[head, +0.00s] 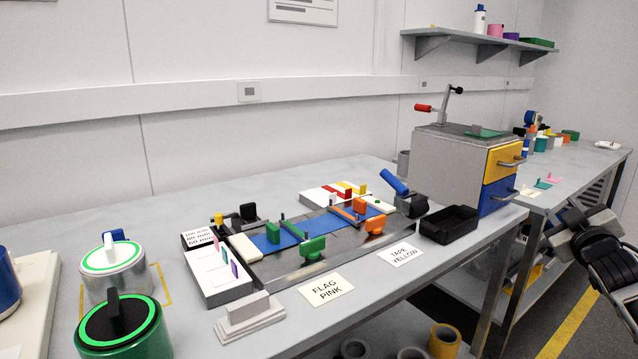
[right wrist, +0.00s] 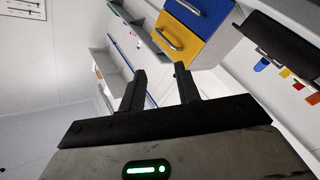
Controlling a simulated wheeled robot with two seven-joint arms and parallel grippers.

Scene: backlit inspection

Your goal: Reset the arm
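My right arm comes in at the right edge of the head view, with the right gripper (head: 575,222) off the front of the bench, beside the drawer unit. In the right wrist view the right gripper (right wrist: 160,88) has its two dark fingers apart with nothing between them. It is clear of the bench and touches nothing that I can see. My left gripper and left arm do not show in either view.
The bench (head: 130,215) carries a dark fixture plate with coloured clamps, cards reading "FLAG PINK" (head: 326,289) and "TAPE YELLOW" (head: 404,254), a black tray (head: 450,226) and green-topped cans. The drawer unit (head: 470,160) stands at its right end. Floor shows at lower right.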

